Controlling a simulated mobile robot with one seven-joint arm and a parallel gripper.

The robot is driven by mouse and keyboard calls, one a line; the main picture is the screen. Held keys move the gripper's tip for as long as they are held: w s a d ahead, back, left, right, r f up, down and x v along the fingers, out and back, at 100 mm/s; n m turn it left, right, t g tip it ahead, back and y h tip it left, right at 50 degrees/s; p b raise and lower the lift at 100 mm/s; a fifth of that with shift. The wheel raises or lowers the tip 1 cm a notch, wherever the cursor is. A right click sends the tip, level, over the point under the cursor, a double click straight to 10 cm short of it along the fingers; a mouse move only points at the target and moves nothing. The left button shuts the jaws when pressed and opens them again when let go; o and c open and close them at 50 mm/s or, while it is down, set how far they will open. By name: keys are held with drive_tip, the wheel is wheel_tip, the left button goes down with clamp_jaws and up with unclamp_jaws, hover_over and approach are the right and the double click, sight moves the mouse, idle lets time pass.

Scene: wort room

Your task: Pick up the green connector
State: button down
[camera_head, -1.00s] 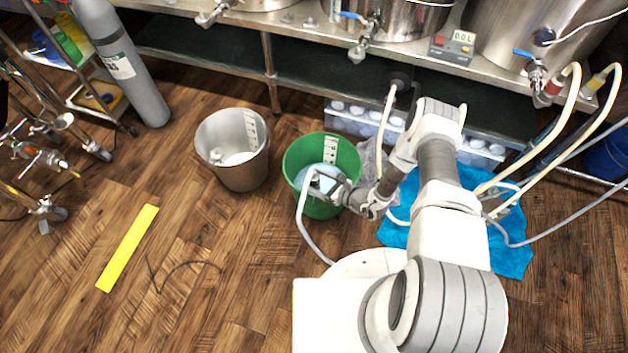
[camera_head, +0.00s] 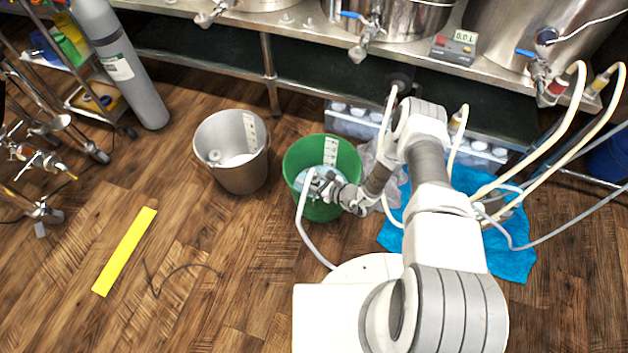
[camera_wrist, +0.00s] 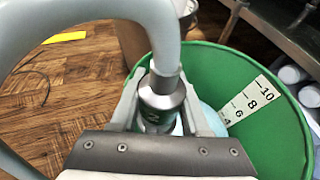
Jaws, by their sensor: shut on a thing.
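My gripper (camera_head: 325,183) is over the mouth of the green bucket (camera_head: 297,163). In the wrist view my gripper (camera_wrist: 163,108) is shut on a hose connector (camera_wrist: 160,98), with one finger on each side. The connector looks like grey metal with a dark, faintly greenish lower part; I cannot be sure of its colour. A thick grey hose (camera_wrist: 150,20) runs up from it and loops left. In the head view the hose (camera_head: 302,222) hangs over the bucket's left side towards the floor. The bucket holds pale blue liquid and has a white number scale inside.
A metal bucket (camera_head: 232,178) stands left of the green one. A steel bench (camera_head: 300,22) with kettles and taps runs behind. A blue cloth (camera_head: 510,250) and hoses lie right. A yellow strip (camera_head: 125,250) marks clear floor at left.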

sight(314, 173)
idle(0.3)
wheel_tip(314, 173, up, 5)
drive_tip(key=p, duration=0.2)
drive_tip(key=shift+f+p, duration=0.15)
drive_tip(key=shift+p, duration=0.25)
drive_tip(key=d+r+p, duration=0.3)
drive_tip(key=d+r, duration=0.3)
drive_tip(key=d, duration=0.5)
drive_tip(key=shift+w+d+r, duration=0.15)
drive_tip(key=shift+w+d, duration=0.2)
drive_tip(key=shift+w, duration=0.05)
drive_tip(key=shift+r, duration=0.15)
drive_tip(key=shift+r+p, duration=1.7)
drive_tip(key=shift+r, duration=0.4)
drive_tip(key=shift+r, duration=0.1)
